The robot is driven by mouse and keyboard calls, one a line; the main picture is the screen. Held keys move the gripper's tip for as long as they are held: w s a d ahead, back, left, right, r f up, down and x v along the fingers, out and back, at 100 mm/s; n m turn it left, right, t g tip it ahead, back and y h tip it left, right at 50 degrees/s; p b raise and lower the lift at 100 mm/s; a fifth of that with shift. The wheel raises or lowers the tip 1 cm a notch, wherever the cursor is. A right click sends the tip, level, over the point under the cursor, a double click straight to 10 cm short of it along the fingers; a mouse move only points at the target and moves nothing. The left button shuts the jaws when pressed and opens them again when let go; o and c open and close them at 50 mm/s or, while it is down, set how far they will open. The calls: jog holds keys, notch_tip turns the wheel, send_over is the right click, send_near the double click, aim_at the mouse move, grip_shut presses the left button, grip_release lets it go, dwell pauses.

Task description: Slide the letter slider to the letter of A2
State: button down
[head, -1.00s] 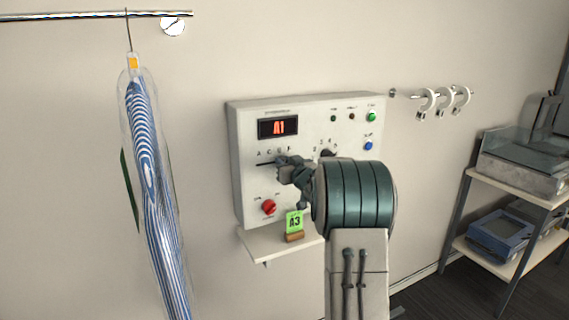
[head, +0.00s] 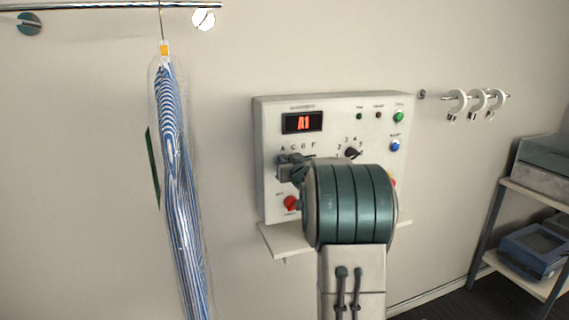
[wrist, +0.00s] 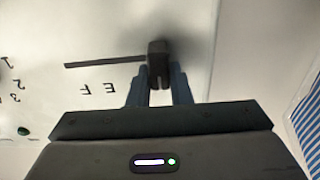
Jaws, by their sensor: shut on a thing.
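The white control panel (head: 270,130) is on the wall, and its red display (head: 303,122) reads A1. The letters A to F run along the slider's slot, which shows as a dark line in the wrist view (wrist: 105,63). My gripper (head: 287,167) is at the slot's A end. In the wrist view my gripper (wrist: 159,85) is shut on the dark slider knob (wrist: 158,52), at the end of the slot. E and F show further along the slot; the letters nearest the knob are hidden. The dark number dial (head: 351,153) is right of the letters.
A red knob (head: 290,203) is below the slider. Green (head: 398,116) and blue (head: 395,146) buttons are at the panel's right. A small shelf (head: 284,238) is underneath. A bagged striped garment (head: 180,180) hangs at left; rings (head: 476,101) and a rack (head: 520,240) are at right.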

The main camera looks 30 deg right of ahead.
jog(key=c, duration=1.6)
grip_release()
jog(key=shift+a, duration=0.2)
jog(key=shift+o, duration=1.4)
jog(key=shift+a, duration=0.15)
jog(key=s+a+b, duration=0.1)
jog(key=s+b, duration=0.1)
jog(key=s, duration=1.1)
jog(key=shift+s+a+b, duration=0.3)
jog(key=shift+s, duration=0.05)
jog(key=shift+a, duration=0.1)
